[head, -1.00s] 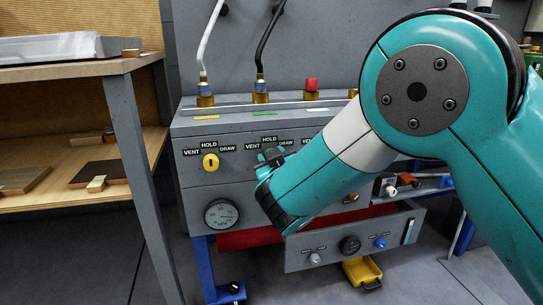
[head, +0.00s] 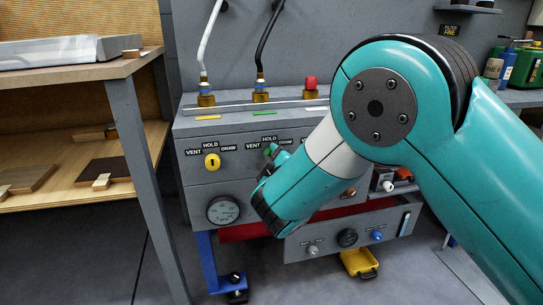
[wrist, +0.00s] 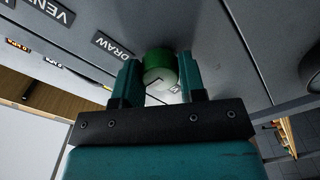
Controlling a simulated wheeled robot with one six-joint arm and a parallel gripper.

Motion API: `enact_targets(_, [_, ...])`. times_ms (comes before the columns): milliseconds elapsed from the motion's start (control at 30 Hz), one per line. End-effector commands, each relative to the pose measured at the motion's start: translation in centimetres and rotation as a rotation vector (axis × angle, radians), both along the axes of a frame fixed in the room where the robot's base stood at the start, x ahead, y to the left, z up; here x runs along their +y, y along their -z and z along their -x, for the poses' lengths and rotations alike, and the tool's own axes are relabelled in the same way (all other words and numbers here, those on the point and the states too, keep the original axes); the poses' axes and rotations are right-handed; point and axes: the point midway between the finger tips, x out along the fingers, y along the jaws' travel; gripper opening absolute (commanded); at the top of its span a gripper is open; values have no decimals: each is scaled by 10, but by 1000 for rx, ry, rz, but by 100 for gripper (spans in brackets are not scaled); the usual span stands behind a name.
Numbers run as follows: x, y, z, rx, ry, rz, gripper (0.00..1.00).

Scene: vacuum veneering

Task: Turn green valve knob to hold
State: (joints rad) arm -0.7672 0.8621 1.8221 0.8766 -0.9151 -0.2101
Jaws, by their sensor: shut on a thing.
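The green valve knob (wrist: 160,66) is between the two fingers of my gripper (wrist: 160,84) in the wrist view, and my gripper is shut on it. In the head view only a little of the green knob (head: 268,151) shows beside my gripper (head: 274,154), on the grey panel's front. Its VENT, HOLD and DRAW labels (head: 263,142) are above it, with DRAW partly covered by my arm. In the wrist view a DRAW label (wrist: 114,46) lies left of the knob. I cannot tell where the knob's pointer stands.
A yellow knob (head: 212,161) with its own labels is left of the green one, above a gauge (head: 223,210). A wooden shelf unit (head: 80,175) stands at left. An open drawer front (head: 345,236) juts out below my arm, with a yellow object (head: 358,262) beneath.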

Motion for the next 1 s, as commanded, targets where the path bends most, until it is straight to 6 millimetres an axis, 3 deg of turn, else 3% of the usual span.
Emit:
enact_targets(467, [2, 0, 1, -3, -6, 10, 14])
enact_targets(500, [2, 0, 1, -3, -6, 10, 47])
enact_targets(567, [2, 0, 1, -4, -4, 10, 60])
enact_targets(867, [0, 0, 1, -3, -1, 11, 63])
enact_targets(1000, [-3, 2, 11, -1, -1, 13, 63])
